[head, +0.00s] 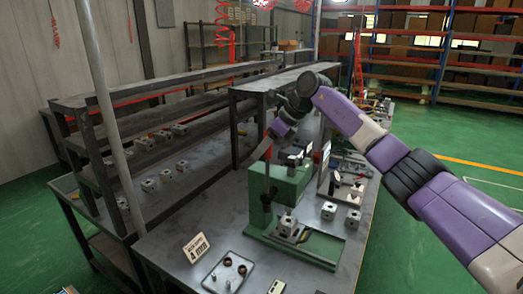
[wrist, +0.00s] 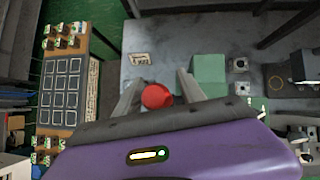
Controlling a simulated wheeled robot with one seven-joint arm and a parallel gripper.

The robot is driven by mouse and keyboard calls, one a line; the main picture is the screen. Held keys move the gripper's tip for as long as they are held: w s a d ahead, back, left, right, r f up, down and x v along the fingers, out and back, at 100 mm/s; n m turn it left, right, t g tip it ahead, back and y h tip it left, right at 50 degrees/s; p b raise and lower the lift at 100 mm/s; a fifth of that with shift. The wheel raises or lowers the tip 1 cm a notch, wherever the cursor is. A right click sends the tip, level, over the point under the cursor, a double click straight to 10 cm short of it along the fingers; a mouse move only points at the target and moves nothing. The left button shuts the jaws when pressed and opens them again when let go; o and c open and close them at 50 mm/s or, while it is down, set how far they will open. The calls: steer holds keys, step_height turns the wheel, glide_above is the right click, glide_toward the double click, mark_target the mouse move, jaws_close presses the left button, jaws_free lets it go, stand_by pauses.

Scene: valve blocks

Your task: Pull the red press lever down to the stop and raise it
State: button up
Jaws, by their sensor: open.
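The red press lever's round red knob (wrist: 156,96) shows in the wrist view between the two fingers of my open gripper (wrist: 159,84). A gap shows on each side of the knob. The green press (head: 290,188) stands on the grey bench in the head view, and its green body also shows in the wrist view (wrist: 208,74). In the head view my gripper (head: 262,151) is above and left of the press body, by a small red part (head: 267,154) at the lever's upper end. The lever's shaft is mostly hidden in the wrist view.
A metal block (head: 287,224) sits on the press base, with more blocks (head: 329,210) to its right. A small sign (head: 195,247) and a tray (head: 228,273) are on the near bench. A dark shelf frame (head: 245,125) stands close behind my gripper.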

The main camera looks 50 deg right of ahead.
steer(key=b+v, duration=0.2)
steer(key=v, duration=0.5)
steer(key=shift+s+d, duration=0.1)
stand_by(0.5)
